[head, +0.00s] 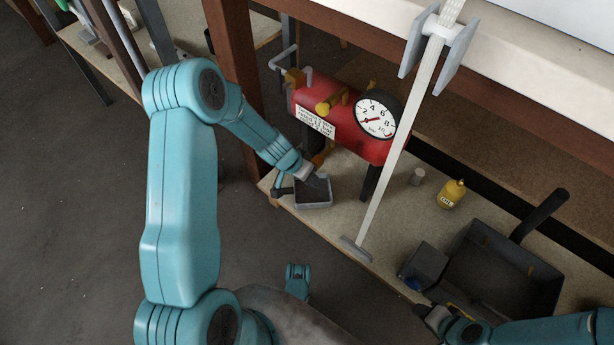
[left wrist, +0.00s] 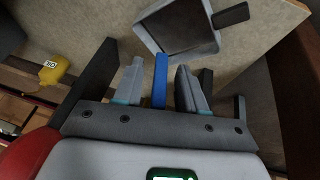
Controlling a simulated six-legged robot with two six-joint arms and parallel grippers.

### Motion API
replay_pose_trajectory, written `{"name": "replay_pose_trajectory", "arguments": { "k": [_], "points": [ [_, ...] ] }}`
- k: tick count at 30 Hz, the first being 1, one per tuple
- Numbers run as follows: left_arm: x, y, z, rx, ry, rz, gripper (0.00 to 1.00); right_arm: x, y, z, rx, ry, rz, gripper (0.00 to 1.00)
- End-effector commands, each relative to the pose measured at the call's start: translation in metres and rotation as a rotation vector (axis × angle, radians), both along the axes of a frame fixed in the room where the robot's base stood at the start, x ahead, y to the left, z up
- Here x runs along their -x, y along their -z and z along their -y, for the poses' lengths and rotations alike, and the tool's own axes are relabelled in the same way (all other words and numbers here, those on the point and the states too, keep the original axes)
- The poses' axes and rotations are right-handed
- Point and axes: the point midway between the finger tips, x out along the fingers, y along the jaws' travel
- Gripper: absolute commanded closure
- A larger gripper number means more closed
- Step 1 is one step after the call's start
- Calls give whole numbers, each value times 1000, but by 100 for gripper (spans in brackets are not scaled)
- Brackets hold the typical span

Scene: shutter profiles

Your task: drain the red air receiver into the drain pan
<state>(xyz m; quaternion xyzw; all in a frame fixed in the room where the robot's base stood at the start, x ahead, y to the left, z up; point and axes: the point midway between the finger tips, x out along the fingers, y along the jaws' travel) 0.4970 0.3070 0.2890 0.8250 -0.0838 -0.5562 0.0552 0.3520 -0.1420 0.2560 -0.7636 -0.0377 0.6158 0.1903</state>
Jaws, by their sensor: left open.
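The red air receiver (head: 345,125) stands on the lower bench in the head view, with a round gauge (head: 381,115) and a white label on its side. Part of its red body shows at the lower left of the left wrist view (left wrist: 25,155). The grey drain pan (head: 314,205) lies on the bench below its left end, and also shows at the top of the left wrist view (left wrist: 206,41). My left gripper (left wrist: 160,85) is open, with a blue bar (left wrist: 160,78) between its fingers. Contact cannot be told. My right gripper (head: 433,314) is low at the right, its jaws unclear.
A large dark bin (head: 505,270) is at the right. A pale slanted profile (head: 400,150) crosses in front of the receiver. A brown post (head: 237,80) stands left of it.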

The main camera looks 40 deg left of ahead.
Motion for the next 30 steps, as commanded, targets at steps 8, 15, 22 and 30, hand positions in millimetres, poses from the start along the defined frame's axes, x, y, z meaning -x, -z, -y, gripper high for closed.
{"name": "replay_pose_trajectory", "arguments": {
  "k": [8,15,22,30],
  "points": [
    [0,0,0,0,0,0,100,0,0,0,0,0,0,57],
    [0,0,-1,16,-1,0,100,0,0,0,0,0,0,57],
    [0,-1,0,113,-4,-7,100,0,-1,0,0,0,-1,57],
    [0,-2,2,339,-4,-24,100,1,0,0,-1,0,-2,57]
  ]
}}
